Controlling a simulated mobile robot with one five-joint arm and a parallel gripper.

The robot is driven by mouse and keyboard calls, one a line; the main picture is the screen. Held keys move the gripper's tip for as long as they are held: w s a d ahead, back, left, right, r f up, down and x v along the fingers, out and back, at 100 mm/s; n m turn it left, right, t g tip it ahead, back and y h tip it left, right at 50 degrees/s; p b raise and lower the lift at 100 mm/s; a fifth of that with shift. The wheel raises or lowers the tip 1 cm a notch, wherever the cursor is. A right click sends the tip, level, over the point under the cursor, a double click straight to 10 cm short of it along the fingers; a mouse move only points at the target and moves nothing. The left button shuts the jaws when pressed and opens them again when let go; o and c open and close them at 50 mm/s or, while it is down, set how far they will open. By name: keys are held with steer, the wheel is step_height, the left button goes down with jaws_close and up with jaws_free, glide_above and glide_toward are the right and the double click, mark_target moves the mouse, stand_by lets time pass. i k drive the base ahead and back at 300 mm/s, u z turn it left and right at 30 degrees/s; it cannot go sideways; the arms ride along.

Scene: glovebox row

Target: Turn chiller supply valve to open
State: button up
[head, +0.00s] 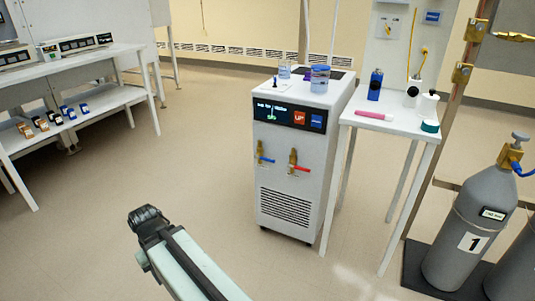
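The chiller (289,155) is a white floor unit with a lit display panel near the top of its front. Two brass valves sit below the panel. The left valve has a blue lever (266,160) and the right one a red lever (301,169). Both levers point right, roughly level. No label for supply is readable. My arm (185,262) reaches up from the bottom edge, ending in a black joint in front and left of the chiller, apart from it. No gripper fingers show.
A white table (389,125) with bottles and a pink item stands right of the chiller. Grey gas cylinders (473,235) stand on a dark base at far right. A workbench (75,62) with instruments is at left. The floor before the chiller is clear.

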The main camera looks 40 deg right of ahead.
mark_target(256, 156)
steer(key=i, duration=0.85)
steer(key=u, duration=0.05)
